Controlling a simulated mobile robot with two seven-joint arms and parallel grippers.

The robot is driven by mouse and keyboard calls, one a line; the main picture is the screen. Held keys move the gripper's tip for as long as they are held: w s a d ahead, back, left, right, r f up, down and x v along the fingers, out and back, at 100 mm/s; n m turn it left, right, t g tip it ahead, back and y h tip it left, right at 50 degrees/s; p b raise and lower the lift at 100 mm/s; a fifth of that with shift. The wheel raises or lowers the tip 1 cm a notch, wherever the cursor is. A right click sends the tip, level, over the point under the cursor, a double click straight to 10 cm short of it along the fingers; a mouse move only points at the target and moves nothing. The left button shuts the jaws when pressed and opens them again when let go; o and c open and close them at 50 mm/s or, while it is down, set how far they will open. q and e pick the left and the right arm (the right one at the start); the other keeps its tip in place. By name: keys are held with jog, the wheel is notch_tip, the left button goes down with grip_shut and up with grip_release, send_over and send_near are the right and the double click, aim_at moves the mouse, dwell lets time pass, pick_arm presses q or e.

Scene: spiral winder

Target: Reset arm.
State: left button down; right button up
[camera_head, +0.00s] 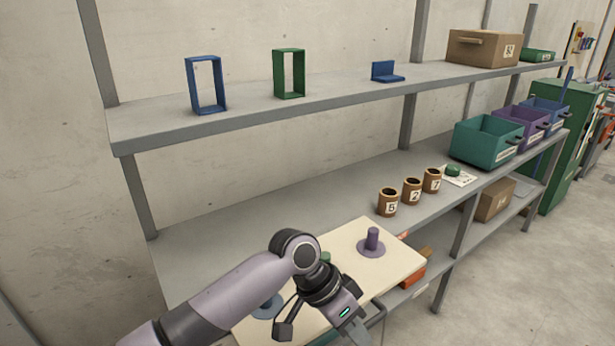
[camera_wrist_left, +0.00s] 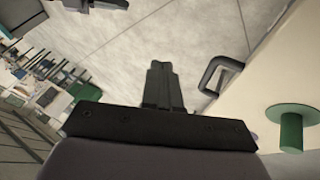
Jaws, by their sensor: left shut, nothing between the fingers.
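My left arm comes in from the lower left of the head view, bent at a joint above the cream board (camera_head: 345,258). My left gripper (camera_head: 358,333) points down at the bottom edge, in front of the board. In the left wrist view its fingers (camera_wrist_left: 158,82) are together and empty, with grey floor beyond them. On the board stand a purple peg on a round base (camera_head: 372,241), a green peg (camera_head: 326,257) partly behind my arm, and a blue base (camera_head: 266,306). The green peg (camera_wrist_left: 291,130) also shows in the wrist view, right of the fingers. My right gripper is not in view.
Several numbered brown cups (camera_head: 388,203) stand behind the board. A teal bin (camera_head: 487,142), a purple bin (camera_head: 521,126) and a blue bin (camera_head: 545,114) are farther right. The upper shelf holds a blue frame (camera_head: 205,85) and a green frame (camera_head: 289,74). A dark handle (camera_wrist_left: 215,75) juts beside the board.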

pick_arm(q)
jog(key=s+a+f+n+t+h, duration=0.1)
jog(key=s+a+f+n+t, duration=0.1)
jog(key=a+f+n+t, duration=0.3)
jog(key=s+a+f+n+t+h, duration=0.1)
jog(key=s+a+f+n+t, duration=0.15)
jog(key=f, duration=0.55)
jog(key=s+a+f+t+y, duration=0.1)
jog(key=s+a+y, duration=0.1)
jog(key=a, duration=0.5)
jog(key=s+a+f+n+t+y, duration=0.1)
jog(key=s+a+t+y, duration=0.1)
jog(key=s+a, duration=0.3)
jog(key=s+a+f+n+t+y, duration=0.1)
jog(key=s+a+t+y, duration=0.1)
jog(key=a, duration=0.7)
jog(key=shift+s+f, duration=0.25)
jog(key=shift+s, duration=0.55)
jog(key=shift+s, duration=0.1)
